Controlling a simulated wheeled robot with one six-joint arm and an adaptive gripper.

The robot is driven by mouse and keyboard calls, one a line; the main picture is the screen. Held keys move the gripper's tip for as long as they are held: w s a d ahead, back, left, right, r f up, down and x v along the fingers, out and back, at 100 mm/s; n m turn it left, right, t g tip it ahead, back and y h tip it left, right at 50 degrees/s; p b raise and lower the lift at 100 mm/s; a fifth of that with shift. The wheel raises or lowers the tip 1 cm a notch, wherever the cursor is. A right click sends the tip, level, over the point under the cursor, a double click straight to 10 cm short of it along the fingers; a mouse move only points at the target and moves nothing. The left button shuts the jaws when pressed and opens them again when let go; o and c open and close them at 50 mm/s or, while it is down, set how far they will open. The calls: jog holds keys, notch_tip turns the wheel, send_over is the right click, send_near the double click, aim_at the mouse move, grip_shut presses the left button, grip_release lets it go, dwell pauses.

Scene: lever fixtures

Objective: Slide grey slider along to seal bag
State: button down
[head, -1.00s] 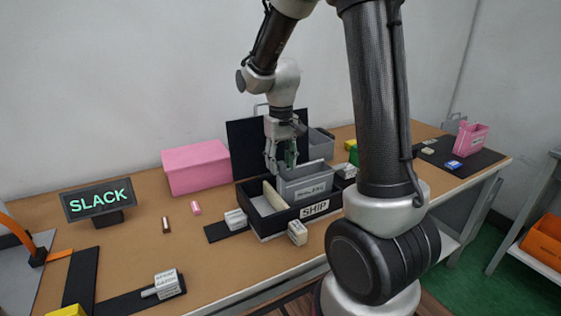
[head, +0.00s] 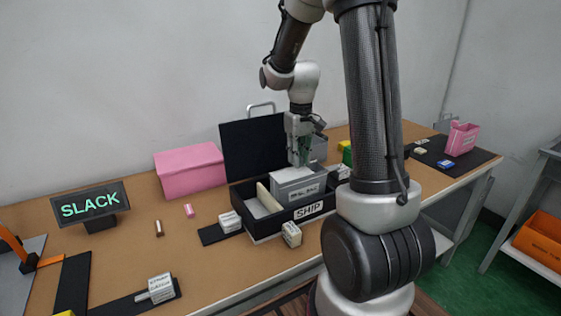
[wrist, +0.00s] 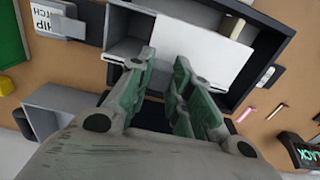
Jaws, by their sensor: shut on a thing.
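A grey box-like piece (head: 290,196) with a printed label on its front, too small to read surely, sits in the black SHIP box (head: 262,228). Its pale flat top, which I take to be the grey slider (head: 288,175), also shows as a light panel in the wrist view (wrist: 180,45). My gripper (head: 299,161) points down at the back right of this top. Its green-padded fingers in the wrist view (wrist: 165,80) stand apart, shut on a part that they mostly hide. I see no separate bag clearly.
The black lid (head: 250,148) stands upright behind the SHIP box. A pink box (head: 190,170) is to the left, and a SLACK sign (head: 90,205) further left. Small white labelled blocks (head: 291,235) stand around the box.

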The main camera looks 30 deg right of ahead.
jog(key=d, duration=0.5)
jog(key=c, duration=1.3)
grip_release()
jog(key=shift+s, duration=0.1)
notch_tip(320, 180, up, 12)
